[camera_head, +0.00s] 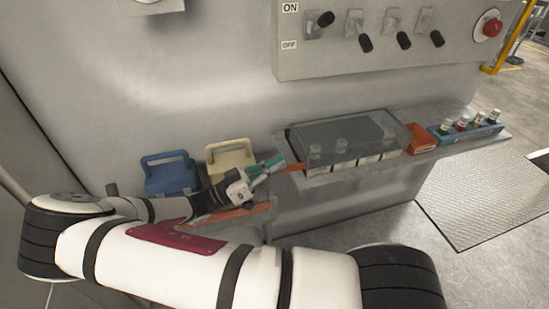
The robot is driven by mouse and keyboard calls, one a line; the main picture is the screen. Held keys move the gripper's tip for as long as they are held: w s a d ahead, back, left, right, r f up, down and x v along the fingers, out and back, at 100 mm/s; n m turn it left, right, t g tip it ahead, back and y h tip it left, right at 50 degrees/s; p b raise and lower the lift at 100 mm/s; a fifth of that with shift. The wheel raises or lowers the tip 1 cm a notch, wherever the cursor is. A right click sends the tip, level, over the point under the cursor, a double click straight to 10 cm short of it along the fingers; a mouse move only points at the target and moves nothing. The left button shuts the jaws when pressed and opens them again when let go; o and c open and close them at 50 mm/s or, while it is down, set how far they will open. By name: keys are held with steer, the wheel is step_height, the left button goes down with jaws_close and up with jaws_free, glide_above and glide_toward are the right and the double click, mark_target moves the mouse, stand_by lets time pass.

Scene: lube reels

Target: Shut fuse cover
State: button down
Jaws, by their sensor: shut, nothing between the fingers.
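The fuse cover (350,128) is a smoky, see-through lid over a row of fuses on the grey ledge, right of the middle. Several pale fuses show through it, and white labels (341,166) show below its front edge. I cannot tell whether the cover is fully down. My gripper (266,168), with teal fingers, is shut and empty. It is just left of the cover's left end and appears apart from it. My arm hides part of the ledge's left end.
A blue case (170,172) and a cream case (230,157) stand left of my gripper. An orange box (421,137) and a blue rack of small bottles (466,132) stand right of the cover. A switch panel (390,58) with levers and a red button (493,28) overhangs above.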

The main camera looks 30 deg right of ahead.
steer(key=shift+s+f, duration=0.1)
steer(key=shift+f, duration=0.25)
steer(key=shift+f, duration=0.15)
step_height(320, 180, up, 11)
steer(key=s+n+g+y+p, duration=0.2)
steer(key=s+n+y, duration=0.4)
steer(key=s+y, duration=0.7)
steer(key=s+a+r+n+t+y+p, duration=0.1)
steer(key=s+a+r+n+t+y, duration=0.3)
steer(key=r, duration=0.4)
steer(key=s+a+r+n+t+y+p, duration=0.1)
steer(key=s+a+r+n+t+y, duration=0.3)
steer(key=a+r+n+t, duration=0.2)
steer(key=shift+s+r+n+t+p, duration=0.35)
steer(key=shift+r+n, duration=0.45)
steer(key=shift+r, duration=0.4)
